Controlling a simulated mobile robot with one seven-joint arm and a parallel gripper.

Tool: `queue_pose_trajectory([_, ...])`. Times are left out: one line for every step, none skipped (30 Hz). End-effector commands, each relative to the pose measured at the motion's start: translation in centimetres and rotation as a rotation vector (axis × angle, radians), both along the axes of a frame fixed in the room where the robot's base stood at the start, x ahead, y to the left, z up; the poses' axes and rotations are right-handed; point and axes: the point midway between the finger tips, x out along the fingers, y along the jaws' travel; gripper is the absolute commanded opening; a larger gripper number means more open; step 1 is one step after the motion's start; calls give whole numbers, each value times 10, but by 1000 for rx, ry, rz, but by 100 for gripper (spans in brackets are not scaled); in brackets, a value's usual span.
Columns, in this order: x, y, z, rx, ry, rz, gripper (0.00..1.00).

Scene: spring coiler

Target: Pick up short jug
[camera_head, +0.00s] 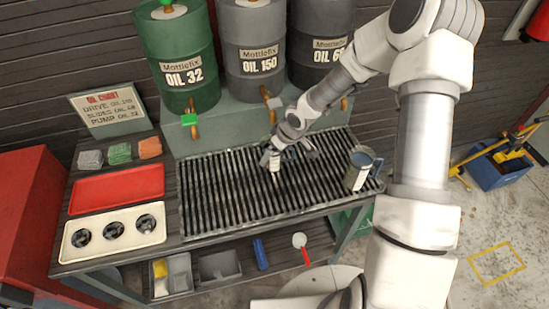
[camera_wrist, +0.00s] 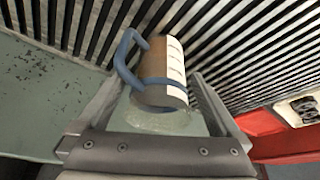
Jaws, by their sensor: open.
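The short jug (camera_wrist: 152,62) shows in the wrist view with a grey-brown body, a white marked strip, a blue band and a blue handle on its left. It is on the black slatted grate (camera_head: 215,190). In the head view my gripper (camera_head: 283,158) is down at the jug (camera_head: 275,165) and hides most of it. In the wrist view my gripper (camera_wrist: 160,88) is open, one finger to each side of the jug's near end. I cannot tell whether either finger touches it. A second, larger-looking jug (camera_head: 359,172) with a blue handle stands at the grate's right end.
Oil drums (camera_head: 175,60) with hanging taps stand behind the grate. A red tray (camera_head: 115,188) and a cream tray (camera_head: 110,235) with round dark parts lie to its left. The grate between my gripper and the red tray is clear.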

Motion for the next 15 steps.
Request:
queue_pose_trajectory([2,1,-4,-1,-1,1,100])
queue_pose_trajectory([2,2,-6,0,-2,1,100])
queue_pose_trajectory([3,2,-7,0,-1,0,100])
queue_pose_trajectory([3,2,-7,1,-2,0,100])
queue_pose_trajectory([3,2,-7,1,-2,0,100])
queue_pose_trajectory([3,2,-7,1,-2,0,100])
queue_pose_trajectory([3,2,-7,1,-2,-1,100])
queue_pose_trajectory([3,2,-7,1,-2,-1,100])
queue_pose_trajectory([3,2,-7,0,-1,-1,100])
queue_pose_trajectory([3,2,-7,0,-1,0,96])
queue_pose_trajectory([3,2,-7,0,-1,0,91])
queue_pose_trajectory([3,2,-7,0,-1,-1,84])
queue_pose_trajectory([3,2,-7,0,-1,-1,78])
queue_pose_trajectory([3,2,-7,0,-1,0,73])
queue_pose_trajectory([3,2,-6,0,-1,-1,66])
